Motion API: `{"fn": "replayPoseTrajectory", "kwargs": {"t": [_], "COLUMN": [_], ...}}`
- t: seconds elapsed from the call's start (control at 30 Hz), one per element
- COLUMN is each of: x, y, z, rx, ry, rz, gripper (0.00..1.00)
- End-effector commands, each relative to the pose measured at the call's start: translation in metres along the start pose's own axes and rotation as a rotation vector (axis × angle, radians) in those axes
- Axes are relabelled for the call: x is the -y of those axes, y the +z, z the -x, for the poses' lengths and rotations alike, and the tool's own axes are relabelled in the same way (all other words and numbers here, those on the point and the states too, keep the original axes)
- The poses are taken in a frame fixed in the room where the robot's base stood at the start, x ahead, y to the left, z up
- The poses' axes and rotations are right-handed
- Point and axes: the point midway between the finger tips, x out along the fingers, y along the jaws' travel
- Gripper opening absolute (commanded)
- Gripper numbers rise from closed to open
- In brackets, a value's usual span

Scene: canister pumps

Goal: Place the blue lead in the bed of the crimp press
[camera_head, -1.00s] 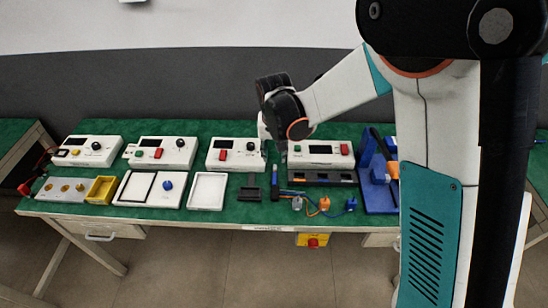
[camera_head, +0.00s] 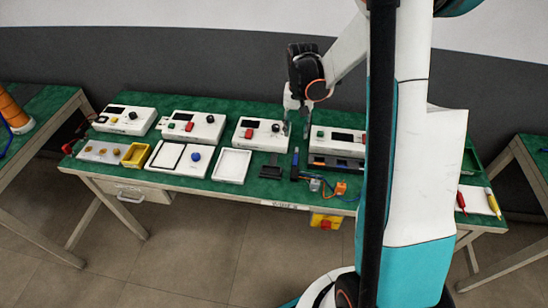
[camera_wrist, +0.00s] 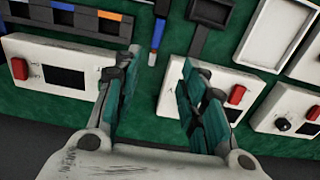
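I cannot make out the crimp press now; my arm covers the spot where a blue stand showed earlier. My gripper (camera_head: 301,107) is above the back of the table, near the gap between two white boxes. In the wrist view my gripper (camera_wrist: 156,60) is open, with nothing between its fingers. A slim black-and-blue stick (camera_wrist: 157,33) lies just beyond the fingertips.
White instrument boxes (camera_head: 259,137) line the table's back. In front are a grey plug (camera_head: 315,185), an orange plug (camera_head: 340,188), a dark block (camera_head: 270,171), a white tray (camera_head: 231,166) and a yellow bin (camera_head: 136,155). Red and yellow probes (camera_head: 491,199) lie at right.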

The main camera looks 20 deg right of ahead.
Motion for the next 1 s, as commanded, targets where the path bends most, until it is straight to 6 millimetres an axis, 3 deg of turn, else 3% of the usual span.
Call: {"fn": "replayPoseTrajectory", "kwargs": {"t": [0.4, 0.77, 1.0], "x": [-0.002, -0.003, -0.007], "y": [0.000, 0.001, 0.003], "z": [-0.069, -0.093, -0.127], "rx": [0.001, 0.001, 0.001], "ry": [0.000, 0.000, 0.000], "rz": [-0.002, -0.002, -0.002], "gripper": [0.38, 0.38, 0.38]}}
